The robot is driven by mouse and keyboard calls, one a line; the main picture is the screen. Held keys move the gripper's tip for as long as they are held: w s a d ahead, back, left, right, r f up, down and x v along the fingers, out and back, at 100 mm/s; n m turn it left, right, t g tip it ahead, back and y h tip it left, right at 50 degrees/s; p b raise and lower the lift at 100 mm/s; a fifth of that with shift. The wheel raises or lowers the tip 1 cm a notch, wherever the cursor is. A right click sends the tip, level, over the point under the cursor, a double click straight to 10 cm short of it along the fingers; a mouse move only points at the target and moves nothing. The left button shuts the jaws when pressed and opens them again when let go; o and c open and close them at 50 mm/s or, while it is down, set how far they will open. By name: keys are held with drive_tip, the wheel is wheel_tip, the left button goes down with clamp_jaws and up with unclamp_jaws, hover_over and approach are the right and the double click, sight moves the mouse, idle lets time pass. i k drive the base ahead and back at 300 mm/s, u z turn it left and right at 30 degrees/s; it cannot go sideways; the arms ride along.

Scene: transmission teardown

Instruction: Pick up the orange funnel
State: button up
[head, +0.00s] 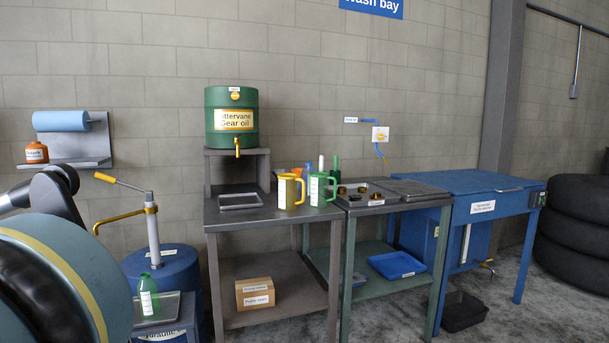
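A small orange shape (297,171) shows at the back of the grey bench, behind and between a yellow jug (290,192) and a green jug (321,190). It may be the orange funnel, but the jugs hide most of it and I cannot make out its full form. A blue shape (308,167) stands close beside it. Dark links of my arm show at the left edge. My gripper is not in view.
The grey bench (245,217) also holds a metal tray (240,201) and a raised stand with a green gear oil drum (232,120). A cardboard box (255,293) is on its lower shelf. A parts bench (405,205) and blue washer table (485,184) stand to the right.

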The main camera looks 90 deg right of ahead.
sight(300, 177)
drive_tip(key=k, duration=1.55)
drive_tip(key=z, duration=2.7)
drive_tip(key=i, duration=1)
drive_tip(key=u, duration=0.05)
